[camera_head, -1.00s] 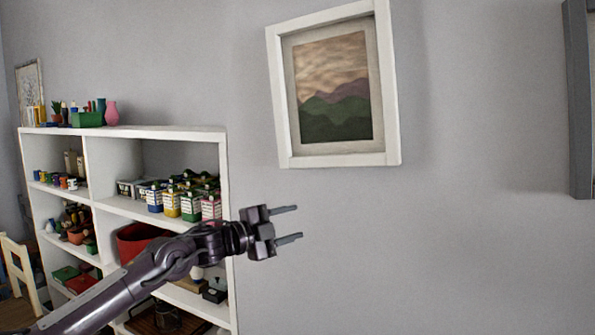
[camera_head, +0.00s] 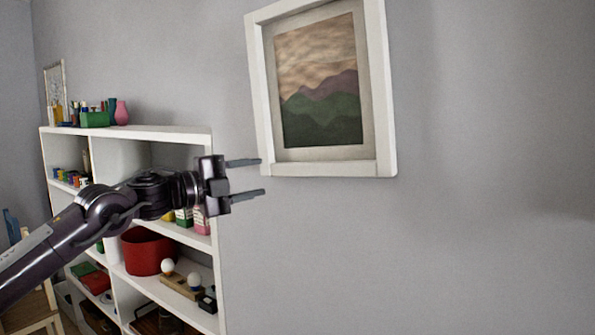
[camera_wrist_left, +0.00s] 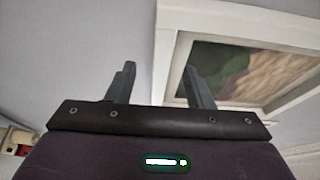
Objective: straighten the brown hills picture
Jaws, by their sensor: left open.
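The brown hills picture (camera_head: 320,84) hangs on the grey wall in a white frame with a pale mat. It shows a brown sky over purple and green hills, and it looks tilted in the head view. It also shows in the left wrist view (camera_wrist_left: 250,72), at the right and partly behind a finger. My left gripper (camera_head: 262,177) is open and empty, with its fingers pointing right near the frame's lower left corner. I cannot tell whether the upper finger touches the frame. My right gripper is not in view.
A white shelf unit (camera_head: 160,131) stands at the left, behind my left arm. It holds a red pot (camera_head: 146,252), a green box (camera_head: 95,119), a pink vase (camera_head: 121,112) and small items. The wall right of and below the picture is bare.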

